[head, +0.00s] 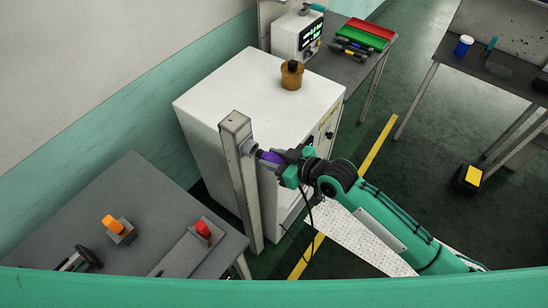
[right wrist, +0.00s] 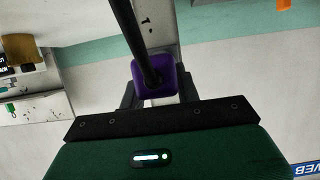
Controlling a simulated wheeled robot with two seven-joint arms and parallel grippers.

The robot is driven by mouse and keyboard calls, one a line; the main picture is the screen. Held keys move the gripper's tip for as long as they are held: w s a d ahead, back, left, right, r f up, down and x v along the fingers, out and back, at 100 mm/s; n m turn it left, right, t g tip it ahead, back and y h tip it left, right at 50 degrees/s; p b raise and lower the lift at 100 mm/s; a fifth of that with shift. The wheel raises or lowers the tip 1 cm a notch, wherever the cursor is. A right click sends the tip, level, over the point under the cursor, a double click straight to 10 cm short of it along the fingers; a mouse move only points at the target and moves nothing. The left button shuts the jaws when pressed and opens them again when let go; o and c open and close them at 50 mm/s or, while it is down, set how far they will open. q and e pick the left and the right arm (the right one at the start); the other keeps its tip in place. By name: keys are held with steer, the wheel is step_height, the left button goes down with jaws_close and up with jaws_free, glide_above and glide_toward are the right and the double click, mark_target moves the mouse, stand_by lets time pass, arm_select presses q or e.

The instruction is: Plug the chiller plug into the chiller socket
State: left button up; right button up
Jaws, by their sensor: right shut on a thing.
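The purple chiller plug (head: 270,157) is between the fingers of my right gripper (head: 281,159), which is shut on it. The plug points left at the grey round socket (head: 248,147) on the upright post. Its front is at or very near the socket; I cannot tell whether it is inside. In the right wrist view, the purple plug (right wrist: 153,88) shows from behind with its black cable running up the picture, in front of the post (right wrist: 160,35). The socket is hidden there. My left gripper is not in view.
A white cabinet (head: 235,85) with a wooden, dark-topped object (head: 291,75) stands behind the post. A grey table (head: 150,190) at left holds orange and red-topped parts. The black cable hangs below my right gripper.

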mark_target(264, 153)
steer(key=shift+w+a, duration=0.85)
steer(key=shift+a, duration=0.3)
stand_by(0.7)
steer(key=shift+w+a+p, duration=0.1)
steer(key=shift+a+p, duration=0.1)
steer(key=shift+p, duration=0.1)
steer(key=o, duration=1.1)
steer(key=shift+d, duration=0.15)
